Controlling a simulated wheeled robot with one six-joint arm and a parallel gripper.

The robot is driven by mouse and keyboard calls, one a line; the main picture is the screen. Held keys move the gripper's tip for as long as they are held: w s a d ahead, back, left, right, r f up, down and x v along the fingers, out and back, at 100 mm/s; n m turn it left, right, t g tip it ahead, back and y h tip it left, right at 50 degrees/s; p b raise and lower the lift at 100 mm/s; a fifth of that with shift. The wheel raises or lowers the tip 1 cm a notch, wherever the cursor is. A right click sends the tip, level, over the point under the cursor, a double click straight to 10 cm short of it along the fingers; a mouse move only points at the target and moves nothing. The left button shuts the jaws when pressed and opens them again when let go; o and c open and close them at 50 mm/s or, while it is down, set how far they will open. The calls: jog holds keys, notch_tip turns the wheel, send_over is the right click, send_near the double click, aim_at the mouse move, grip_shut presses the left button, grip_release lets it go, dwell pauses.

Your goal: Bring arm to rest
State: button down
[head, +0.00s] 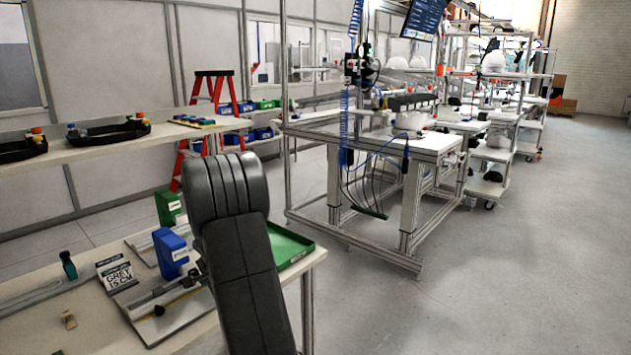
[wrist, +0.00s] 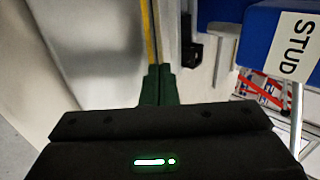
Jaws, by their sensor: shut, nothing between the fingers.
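My black arm (head: 245,250) rises in the middle of the head view, over the near bench. My gripper is not clearly visible there, hidden behind the arm. In the wrist view, my gripper (wrist: 158,80) shows as two dark green fingers close together, shut and empty, beyond a black housing with a lit green indicator. A blue bin with a white "STUD" label (wrist: 288,45) is to the right of the fingers and apart from them.
The near bench (head: 90,325) holds a blue bin (head: 172,252), a green bin (head: 168,207), a green tray (head: 290,246) and a "GREY 15 CM" label card (head: 117,276). A white-topped workstation (head: 430,145) stands behind. The floor at right (head: 530,260) is clear.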

jog(key=s+d+b, duration=0.1)
jog(key=s+d, duration=0.2)
jog(key=d, duration=0.1)
jog(key=s+d+b, duration=0.2)
jog(key=s+d, duration=0.1)
jog(key=d, duration=0.1)
jog(key=shift+s+b, duration=0.3)
jog(key=shift+s, duration=0.1)
jog(key=p+v, duration=0.1)
jog(key=v, duration=0.9)
jog(key=shift+s, duration=0.25)
